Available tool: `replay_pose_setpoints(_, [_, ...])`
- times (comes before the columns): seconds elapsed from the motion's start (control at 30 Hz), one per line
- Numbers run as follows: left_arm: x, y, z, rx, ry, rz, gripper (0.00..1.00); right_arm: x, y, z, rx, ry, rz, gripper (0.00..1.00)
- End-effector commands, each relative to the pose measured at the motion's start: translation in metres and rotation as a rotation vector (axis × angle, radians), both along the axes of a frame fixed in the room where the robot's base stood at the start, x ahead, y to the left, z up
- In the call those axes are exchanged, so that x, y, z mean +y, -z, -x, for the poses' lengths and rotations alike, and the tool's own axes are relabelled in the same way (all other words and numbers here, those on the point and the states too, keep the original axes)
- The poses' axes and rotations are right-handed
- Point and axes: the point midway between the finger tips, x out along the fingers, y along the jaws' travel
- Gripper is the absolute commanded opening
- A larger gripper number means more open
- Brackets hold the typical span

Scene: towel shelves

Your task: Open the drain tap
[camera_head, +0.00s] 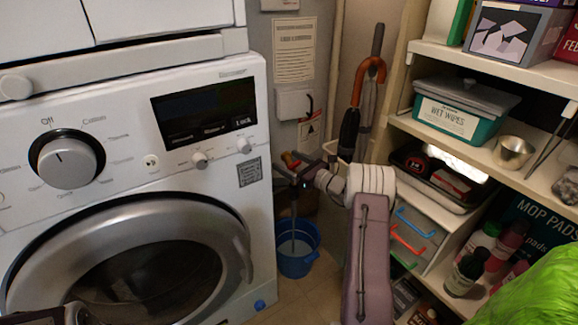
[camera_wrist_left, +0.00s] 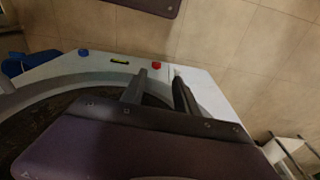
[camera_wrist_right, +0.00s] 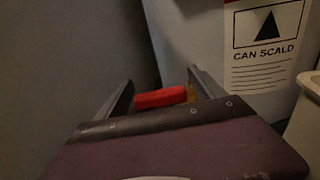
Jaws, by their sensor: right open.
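The drain tap's red lever (camera_wrist_right: 160,98) shows in the right wrist view, with a yellowish part at its right end. It lies between the two fingers of my right gripper (camera_wrist_right: 160,88), which is open. In the head view my right gripper (camera_head: 286,168) is in the gap right of the washing machine, by a small red and yellow spot, probably the tap (camera_head: 290,160). A blue bucket (camera_head: 296,262) stands below; a thin greyish strip runs down into it, water or hose, I cannot tell. My left gripper (camera_wrist_left: 158,82) is open and empty before the machine's front.
The washing machine (camera_head: 215,85) fills the left. Shelves (camera_head: 400,121) with boxes and bottles stand at right. A "CAN SCALD" notice (camera_wrist_right: 263,45) is beyond the right gripper. A green bag (camera_head: 535,285) is at bottom right.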

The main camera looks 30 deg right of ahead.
Motion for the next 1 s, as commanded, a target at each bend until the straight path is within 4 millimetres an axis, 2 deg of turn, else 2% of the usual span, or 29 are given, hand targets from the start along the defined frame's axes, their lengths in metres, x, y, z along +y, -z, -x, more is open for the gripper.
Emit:
replay_pose_setpoints(0.17, [0.0,-0.0005,0.0,0.0,0.0,0.0,0.36,0.0,-0.0007,-0.0004,0.001,0.0,0.0,0.78])
replay_pose_setpoints(0.2, [0.0,-0.0005,0.0,0.0,0.0,0.0,0.36,0.0,-0.0006,-0.0003,0.001,0.0,0.0,0.75])
replay_pose_setpoints(0.4, [0.0,-0.0005,0.0,0.0,0.0,0.0,0.36,-0.0001,-0.0005,-0.0001,0.001,0.0,0.0,0.2])
replay_pose_setpoints(0.43, [0.0,-0.0005,0.0,0.0,0.0,0.0,0.36,0.0,-0.0004,-0.0001,0.001,0.0,0.0,0.16])
replay_pose_setpoints(0.77, [-0.0001,-0.0075,0.0,0.0,0.0,0.0,0.36,0.002,-0.0012,0.0007,0.0,-0.121,0.001,0.16])
replay_pose_setpoints(1.0, [0.0,-0.0069,0.0,0.0,0.0,0.0,0.36,0.0027,-0.0002,0.0012,0.001,-0.128,-0.001,0.16])
